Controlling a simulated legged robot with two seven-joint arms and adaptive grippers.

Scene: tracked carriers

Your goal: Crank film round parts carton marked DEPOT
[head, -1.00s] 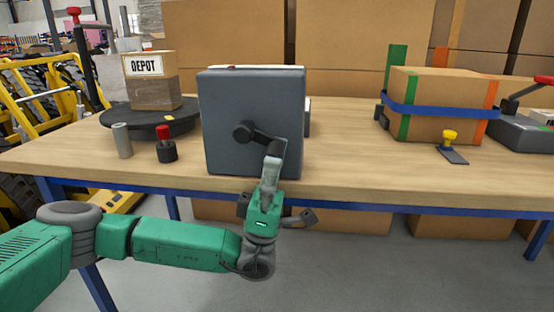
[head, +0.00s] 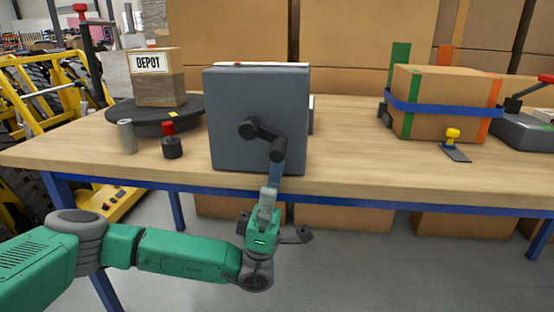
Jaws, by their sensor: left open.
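The parts carton marked DEPOT (head: 158,88) stands upright on a dark round turntable (head: 125,117) at the left of the table. Its lower part looks darker and greyer than the top, perhaps under film; I cannot tell for sure. A grey upright box (head: 232,110) stands right of it, with a dark crank (head: 265,137) on its front face. My left gripper (head: 273,228) is open and empty at the table's front edge, below the crank, with its fingers spread apart. It looks clear of the crank's grip. My right gripper is not in view.
A grey cylinder (head: 127,136) and a red-topped black knob (head: 171,142) stand before the turntable. A blue-strapped carton (head: 440,122), a yellow-handled stamp-like tool (head: 454,140) and a grey device (head: 525,133) are at right. The table front between crank box and tool is clear.

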